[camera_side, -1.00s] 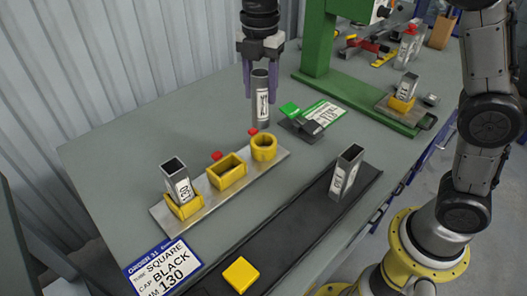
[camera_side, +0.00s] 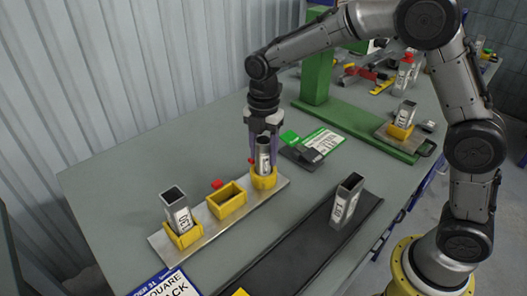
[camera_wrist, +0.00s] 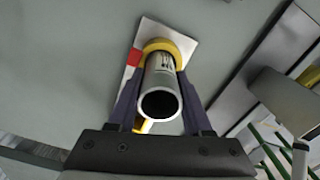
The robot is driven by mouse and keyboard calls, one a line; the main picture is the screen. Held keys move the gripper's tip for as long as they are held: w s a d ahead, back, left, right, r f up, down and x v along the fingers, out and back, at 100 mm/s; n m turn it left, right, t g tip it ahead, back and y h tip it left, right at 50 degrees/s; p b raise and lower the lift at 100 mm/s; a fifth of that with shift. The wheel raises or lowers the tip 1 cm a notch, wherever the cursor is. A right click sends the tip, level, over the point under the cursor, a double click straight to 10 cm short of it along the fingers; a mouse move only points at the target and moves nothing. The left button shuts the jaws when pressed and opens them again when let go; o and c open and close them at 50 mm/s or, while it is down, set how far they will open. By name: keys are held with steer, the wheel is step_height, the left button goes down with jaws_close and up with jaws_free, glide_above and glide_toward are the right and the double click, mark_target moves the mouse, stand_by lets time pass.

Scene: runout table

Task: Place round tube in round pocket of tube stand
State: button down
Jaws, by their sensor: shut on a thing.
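The grey round tube (camera_side: 263,152) stands upright in my gripper (camera_side: 264,160), which is shut on it. The tube's lower end is at the yellow round pocket (camera_side: 263,181) of the tube stand (camera_side: 191,234) and appears to be inside its ring. The wrist view shows the tube's open upper end (camera_wrist: 160,103) between my two fingers, with the yellow ring (camera_wrist: 181,55) around its far end. The tube's bottom is hidden. A yellow rectangular pocket (camera_side: 227,203) in the middle of the stand is empty.
A square tube (camera_side: 177,213) stands in the stand's left pocket. Another square tube (camera_side: 346,199) stands on the black strip (camera_side: 300,246). A green-and-white card (camera_side: 322,141) with a dark holder lies just right of my gripper. A green machine column (camera_side: 318,75) stands behind.

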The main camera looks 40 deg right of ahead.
steer(key=shift+f, duration=0.1)
steer(key=shift+c, duration=1.6)
jaws_free()
step_height(320, 180, up, 12)
steer(key=shift+r, duration=0.2)
